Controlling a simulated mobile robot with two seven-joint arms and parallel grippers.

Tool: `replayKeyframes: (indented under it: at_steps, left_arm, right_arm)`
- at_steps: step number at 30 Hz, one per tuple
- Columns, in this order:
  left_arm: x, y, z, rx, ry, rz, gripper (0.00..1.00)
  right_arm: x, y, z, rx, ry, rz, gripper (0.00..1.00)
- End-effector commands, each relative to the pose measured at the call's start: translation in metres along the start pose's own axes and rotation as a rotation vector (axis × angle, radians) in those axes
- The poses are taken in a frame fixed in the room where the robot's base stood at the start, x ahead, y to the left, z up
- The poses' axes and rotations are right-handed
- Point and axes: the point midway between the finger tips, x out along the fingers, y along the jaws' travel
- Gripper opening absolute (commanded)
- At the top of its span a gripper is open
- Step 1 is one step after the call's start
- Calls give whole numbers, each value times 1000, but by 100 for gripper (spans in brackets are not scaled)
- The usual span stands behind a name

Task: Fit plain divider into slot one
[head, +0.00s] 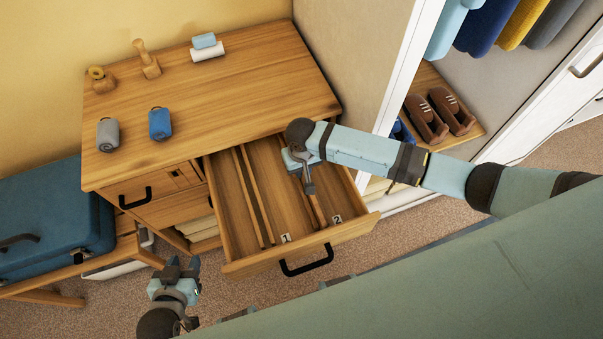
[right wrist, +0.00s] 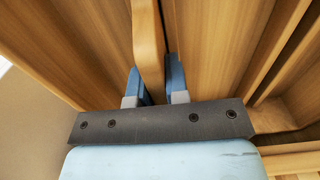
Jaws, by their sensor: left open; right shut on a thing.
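A plain wooden divider (head: 316,208) runs lengthwise in the right part of the open drawer (head: 355,229), close to the label 2 (head: 337,219). My right gripper (head: 300,170) is shut on it; the right wrist view shows its fingers (right wrist: 156,88) on both sides of the divider (right wrist: 147,42). Whether the divider's lower edge is seated or raised cannot be told. Slot one (head: 256,197) is a dark gap between two wooden rails at the left, behind label 1 (head: 286,238). My left gripper (head: 181,268) is open and empty, left of the drawer front.
A blue suitcase (head: 60,210) lies at left. A wardrobe with shoes (head: 425,119) stands at right. The drawer floor between slots is clear.

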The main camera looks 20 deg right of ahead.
Motion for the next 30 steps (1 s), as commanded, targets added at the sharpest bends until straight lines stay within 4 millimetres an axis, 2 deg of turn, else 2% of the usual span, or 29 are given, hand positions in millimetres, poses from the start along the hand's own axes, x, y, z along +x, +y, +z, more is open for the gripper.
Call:
replayKeyframes:
  at_steps: [9,30]
  left_arm:
    - [-7,0,-12,0,4,0,43]
    - [-18,1,-27,0,0,1,43]
  right_arm:
    - [-10,0,0,0,0,-1,0]
    - [-25,0,0,1,1,0,0]
